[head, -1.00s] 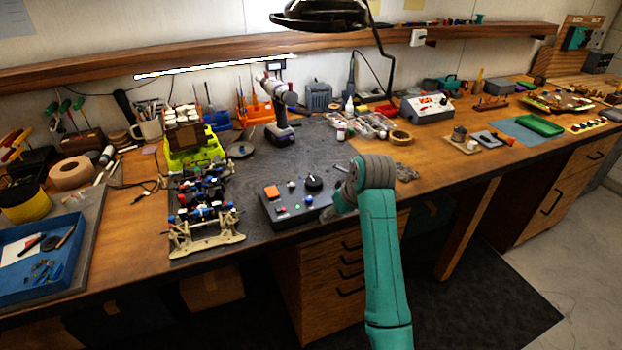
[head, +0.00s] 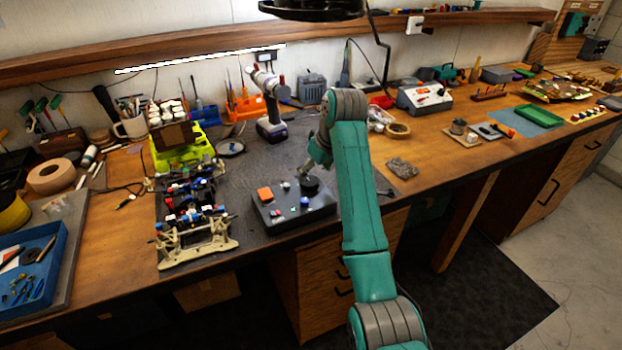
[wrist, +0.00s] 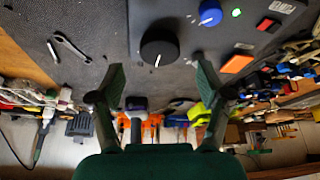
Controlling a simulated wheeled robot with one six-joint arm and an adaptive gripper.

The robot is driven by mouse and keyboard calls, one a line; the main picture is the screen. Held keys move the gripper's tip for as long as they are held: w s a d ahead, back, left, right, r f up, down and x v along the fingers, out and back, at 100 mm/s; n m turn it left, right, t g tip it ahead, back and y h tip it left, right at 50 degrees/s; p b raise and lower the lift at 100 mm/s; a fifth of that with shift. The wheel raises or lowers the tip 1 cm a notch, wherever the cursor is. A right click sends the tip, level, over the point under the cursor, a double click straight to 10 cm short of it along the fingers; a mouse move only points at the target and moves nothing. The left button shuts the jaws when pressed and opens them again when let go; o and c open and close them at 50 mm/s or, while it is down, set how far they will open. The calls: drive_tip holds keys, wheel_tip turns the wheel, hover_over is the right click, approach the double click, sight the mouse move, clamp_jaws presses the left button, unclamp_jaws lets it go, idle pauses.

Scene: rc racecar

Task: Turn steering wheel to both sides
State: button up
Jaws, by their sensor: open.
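A dark control box (head: 285,215) lies near the bench's front edge. It carries a round black knob (head: 311,186), which I take as the steering wheel; its white pointer mark shows in the wrist view (wrist: 159,48). My gripper (head: 307,170) is over the knob's far side, pointing down. In the wrist view my gripper (wrist: 158,72) is open, its two fingers on either side of the knob's lower edge with gaps. I cannot tell if it touches. The RC car chassis (head: 190,222) stands left of the box.
A wrench (wrist: 72,47) lies beside the box. A cordless drill (head: 271,122) stands behind my gripper.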

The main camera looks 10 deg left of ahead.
sight(310, 181)
drive_tip(key=shift+x, duration=2.3)
drive_tip(key=c, duration=1.2)
